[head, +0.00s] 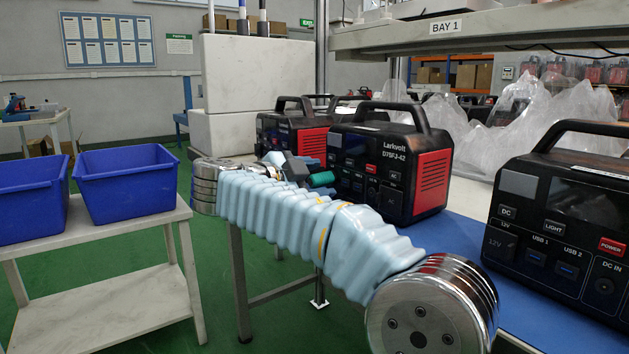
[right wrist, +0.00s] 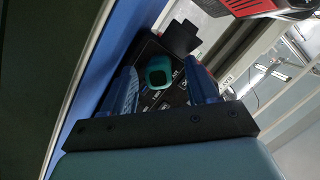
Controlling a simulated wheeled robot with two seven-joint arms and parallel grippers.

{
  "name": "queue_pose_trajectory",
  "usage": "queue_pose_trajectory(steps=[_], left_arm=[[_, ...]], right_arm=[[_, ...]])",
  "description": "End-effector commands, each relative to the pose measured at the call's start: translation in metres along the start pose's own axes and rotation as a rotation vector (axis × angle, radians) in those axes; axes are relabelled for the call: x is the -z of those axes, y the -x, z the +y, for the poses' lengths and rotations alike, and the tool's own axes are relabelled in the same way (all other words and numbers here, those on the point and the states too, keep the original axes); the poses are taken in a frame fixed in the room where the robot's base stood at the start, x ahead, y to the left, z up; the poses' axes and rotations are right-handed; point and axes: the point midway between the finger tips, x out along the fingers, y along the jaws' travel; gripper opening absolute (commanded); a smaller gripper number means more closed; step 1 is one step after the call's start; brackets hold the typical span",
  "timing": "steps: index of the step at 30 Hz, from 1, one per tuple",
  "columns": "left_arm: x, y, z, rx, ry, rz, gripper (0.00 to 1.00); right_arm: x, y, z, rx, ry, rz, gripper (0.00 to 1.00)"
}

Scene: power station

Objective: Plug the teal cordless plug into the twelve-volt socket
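The teal plug (head: 321,180) is at the lower left of the front panel of the middle power station (head: 392,150), labelled Larkvolt. Its inner end is hidden, so I cannot tell how deep it sits in the twelve-volt socket, which is covered from view. My right gripper (head: 312,170) is just left of the plug. In the right wrist view, its two blue fingers (right wrist: 162,82) stand apart, with the plug (right wrist: 159,71) between and beyond them. A gap shows on both sides of the plug. A dark flap (right wrist: 181,37) sticks out nearby. My left gripper is out of view.
A second power station (head: 290,130) stands behind on the left, and another (head: 570,225) stands close on the right of the blue bench mat (head: 455,232). Blue bins (head: 125,185) sit on a side table at left. A shelf (head: 450,32) overhangs the bench.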

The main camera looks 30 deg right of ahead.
Motion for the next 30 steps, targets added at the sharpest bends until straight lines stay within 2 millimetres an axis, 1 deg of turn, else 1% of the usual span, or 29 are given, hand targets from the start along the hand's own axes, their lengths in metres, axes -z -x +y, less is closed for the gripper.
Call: queue_pose_trajectory(steps=[7, 10, 14, 21, 24, 27, 30], left_arm=[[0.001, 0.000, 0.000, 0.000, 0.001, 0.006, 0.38], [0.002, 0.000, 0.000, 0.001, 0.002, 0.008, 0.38], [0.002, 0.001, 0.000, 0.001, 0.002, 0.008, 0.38], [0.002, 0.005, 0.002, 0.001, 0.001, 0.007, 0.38], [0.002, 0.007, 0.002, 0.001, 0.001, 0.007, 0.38], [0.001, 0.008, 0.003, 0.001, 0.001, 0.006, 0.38], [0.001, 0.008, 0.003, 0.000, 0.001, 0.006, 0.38]], right_arm=[[0.000, 0.000, 0.000, 0.000, 0.001, 0.000, 0.59], [-0.001, 0.009, -0.001, 0.002, 0.001, -0.002, 0.59], [-0.001, 0.035, -0.001, 0.004, 0.001, -0.003, 0.59], [0.000, 0.095, -0.001, 0.004, 0.000, -0.002, 0.59], [0.000, 0.114, -0.001, 0.002, 0.001, -0.001, 0.59], [0.000, 0.128, -0.001, 0.001, 0.000, -0.001, 0.59], [-0.001, 0.136, 0.000, 0.001, 0.001, -0.001, 0.59]])
